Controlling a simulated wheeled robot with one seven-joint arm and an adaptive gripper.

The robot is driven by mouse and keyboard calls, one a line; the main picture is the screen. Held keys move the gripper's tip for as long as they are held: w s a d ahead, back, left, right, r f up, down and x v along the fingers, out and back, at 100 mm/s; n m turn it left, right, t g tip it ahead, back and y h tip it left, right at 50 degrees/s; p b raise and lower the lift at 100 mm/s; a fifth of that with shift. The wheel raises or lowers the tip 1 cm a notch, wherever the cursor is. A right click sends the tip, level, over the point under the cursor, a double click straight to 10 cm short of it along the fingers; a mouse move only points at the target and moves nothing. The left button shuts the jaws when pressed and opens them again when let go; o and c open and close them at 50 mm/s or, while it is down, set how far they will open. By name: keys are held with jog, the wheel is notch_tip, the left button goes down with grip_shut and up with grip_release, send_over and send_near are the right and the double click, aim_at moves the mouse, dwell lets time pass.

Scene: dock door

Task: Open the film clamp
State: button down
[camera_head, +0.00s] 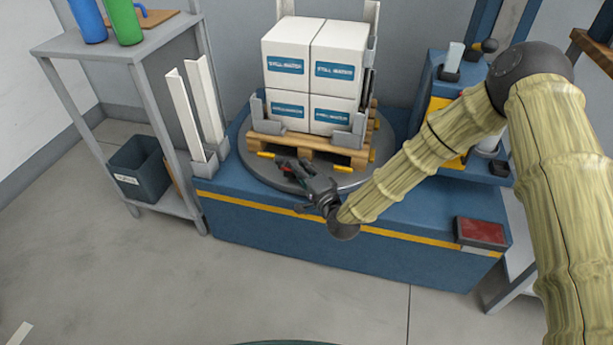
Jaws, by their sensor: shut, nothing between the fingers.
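My gripper (284,166) is shut and empty. It is over the front edge of the round grey turntable (357,179), just in front of the wooden pallet (306,147). A small dark part with red and green bits (312,168) shows right beside the fingers; it may be the film clamp, but I cannot tell where it ends and my gripper begins. Whether it touches the fingers or is open is not clear. White cartons (315,60) with blue labels stand stacked on the pallet.
White corner posts (195,115) stand left of the turntable on the blue base (290,235). A grey shelf (130,45) holds blue and green bottles, with a dark bin (140,165) below. A red pad (480,232) is at the base's right corner. The front floor is clear.

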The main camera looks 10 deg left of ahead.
jog(key=shift+b+x, duration=0.5)
jog(key=shift+x, duration=1.8)
jog(key=shift+d, duration=0.15)
